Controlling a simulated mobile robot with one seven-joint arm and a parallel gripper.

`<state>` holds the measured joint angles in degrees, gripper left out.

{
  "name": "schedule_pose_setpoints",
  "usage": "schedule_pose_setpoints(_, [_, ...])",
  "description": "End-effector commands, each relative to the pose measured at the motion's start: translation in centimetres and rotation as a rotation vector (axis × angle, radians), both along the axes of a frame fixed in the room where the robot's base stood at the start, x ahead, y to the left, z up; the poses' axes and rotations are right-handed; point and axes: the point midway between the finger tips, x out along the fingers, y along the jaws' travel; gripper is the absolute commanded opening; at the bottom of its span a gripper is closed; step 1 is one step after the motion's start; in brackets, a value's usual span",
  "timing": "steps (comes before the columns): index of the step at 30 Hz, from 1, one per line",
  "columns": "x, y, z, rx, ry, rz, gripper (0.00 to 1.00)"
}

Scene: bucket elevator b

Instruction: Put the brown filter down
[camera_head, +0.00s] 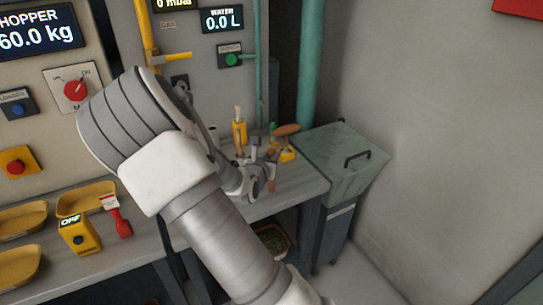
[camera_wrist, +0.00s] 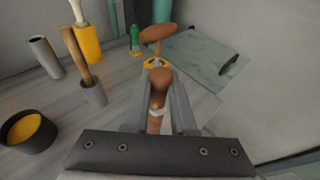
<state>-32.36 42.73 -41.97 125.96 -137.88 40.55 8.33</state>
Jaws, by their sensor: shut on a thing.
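My gripper (camera_head: 262,172) is over the right end of the grey bench, low above its top. In the wrist view its two fingers (camera_wrist: 158,70) close on a brown, rounded piece (camera_wrist: 159,82), which I take as the brown filter. A paler band and a brown lower part show between the fingers. In the head view a small brown end (camera_head: 271,186) shows below the fingers. I cannot tell whether it touches the bench. The fingers hide much of it.
A brown oval head on a yellow base (camera_head: 287,131) stands just beyond the fingers. A green bottle (camera_wrist: 135,38), yellow holder (camera_wrist: 88,45), grey cups (camera_wrist: 94,94) and dark round pot (camera_wrist: 27,130) stand left. A lidded grey bin (camera_head: 338,146) adjoins the bench at right.

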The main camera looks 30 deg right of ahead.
Motion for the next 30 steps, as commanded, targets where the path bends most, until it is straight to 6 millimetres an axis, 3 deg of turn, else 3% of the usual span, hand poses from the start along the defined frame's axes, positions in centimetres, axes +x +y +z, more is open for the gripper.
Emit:
schedule_pose_setpoints(5, [0.0,0.0,-0.4,0.001,-0.001,0.0,0.0])
schedule_pose_setpoints(6, [0.0,0.0,-0.4,0.001,0.0,0.0,0.25])
schedule_pose_setpoints(11, [0.0,0.0,-0.3,0.0,0.0,0.0,0.54])
schedule_pose_setpoints(23, [0.0,0.0,0.3,-0.001,0.001,0.0,0.54])
schedule_pose_setpoints(30, [-3.1,3.2,1.5,0.003,-0.002,0.004,0.54])
